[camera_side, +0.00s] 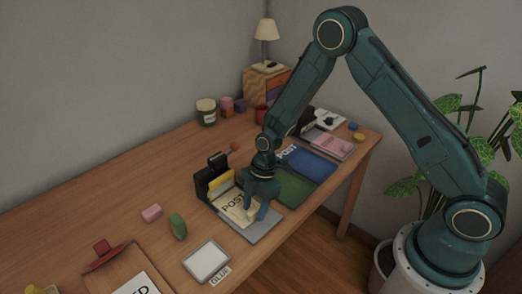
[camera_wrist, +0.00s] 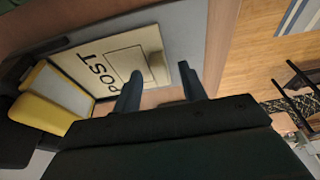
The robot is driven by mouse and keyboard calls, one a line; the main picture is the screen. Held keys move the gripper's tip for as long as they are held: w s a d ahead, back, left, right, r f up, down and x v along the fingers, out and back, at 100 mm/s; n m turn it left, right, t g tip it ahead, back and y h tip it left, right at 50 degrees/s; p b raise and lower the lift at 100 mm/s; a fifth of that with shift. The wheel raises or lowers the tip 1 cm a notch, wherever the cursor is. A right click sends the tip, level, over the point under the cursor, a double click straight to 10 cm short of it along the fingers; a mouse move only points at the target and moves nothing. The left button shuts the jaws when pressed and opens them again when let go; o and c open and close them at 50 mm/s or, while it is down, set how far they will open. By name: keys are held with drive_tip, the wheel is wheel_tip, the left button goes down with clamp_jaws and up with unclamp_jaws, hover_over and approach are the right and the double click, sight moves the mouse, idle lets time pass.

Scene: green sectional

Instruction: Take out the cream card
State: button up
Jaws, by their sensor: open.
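The cream card (camera_side: 236,212), printed POST, lies flat or nearly flat on a grey mat (camera_side: 262,228) in front of a black holder (camera_side: 203,187). In the wrist view the cream card (camera_wrist: 112,62) shows a printed outline and a small raised cream piece at its end. A yellow card (camera_side: 220,184) stands in the holder; it also shows in the wrist view (camera_wrist: 38,112). My gripper (camera_side: 256,207) is low over the card's right end. In the wrist view its two fingers (camera_wrist: 160,88) are apart, with nothing clearly held between them.
A green object (camera_side: 178,226), a pink block (camera_side: 152,213) and a white tile (camera_side: 206,261) lie to the left. The table's front edge is close by.

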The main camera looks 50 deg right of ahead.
drive_tip(key=shift+a+f, duration=0.1)
drive_tip(key=shift+f, duration=0.25)
drive_tip(key=shift+c, duration=0.4)
clamp_jaws()
